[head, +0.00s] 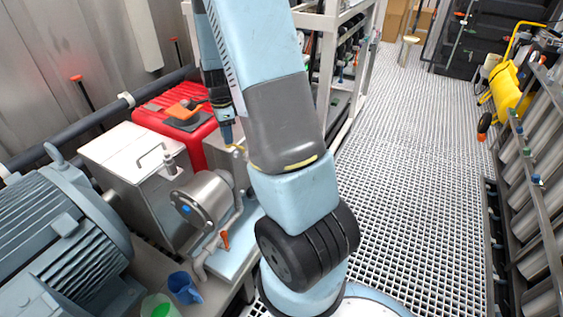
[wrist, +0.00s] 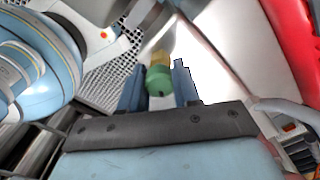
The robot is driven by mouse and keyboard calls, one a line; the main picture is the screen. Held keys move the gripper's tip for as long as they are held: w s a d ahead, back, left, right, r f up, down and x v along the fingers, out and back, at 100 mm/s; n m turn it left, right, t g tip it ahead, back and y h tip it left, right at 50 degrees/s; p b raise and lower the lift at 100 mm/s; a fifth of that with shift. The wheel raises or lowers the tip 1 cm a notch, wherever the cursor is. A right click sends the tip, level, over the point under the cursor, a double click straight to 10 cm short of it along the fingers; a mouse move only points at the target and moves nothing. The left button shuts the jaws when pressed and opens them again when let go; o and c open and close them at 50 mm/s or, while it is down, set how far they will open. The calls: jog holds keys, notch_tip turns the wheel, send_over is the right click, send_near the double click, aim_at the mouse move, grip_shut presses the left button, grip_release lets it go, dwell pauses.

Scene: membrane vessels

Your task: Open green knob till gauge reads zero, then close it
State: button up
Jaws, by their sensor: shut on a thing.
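In the wrist view, the green knob (wrist: 158,80) sits between the two blue fingers of my gripper (wrist: 157,84). A yellowish brass-coloured fitting (wrist: 161,60) lies just beyond it. My gripper is shut on the green knob. In the head view, my gripper (head: 228,134) points down in front of the red case, and the knob itself is too small or hidden to make out. I cannot make out a gauge or its reading in either view.
Near my gripper are a red case (head: 180,140) with an orange part on top, a grey metal box (head: 130,160) and a steel cylinder (head: 205,200). A large blue-grey motor (head: 60,240) stands at the left.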

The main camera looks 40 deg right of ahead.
jog(key=m, duration=0.5)
jog(key=shift+w, duration=0.1)
jog(key=m, duration=0.6)
jog(key=shift+m, duration=0.3)
jog(key=o, duration=1)
notch_tip(320, 180, up, 14)
jog(key=shift+f, duration=0.15)
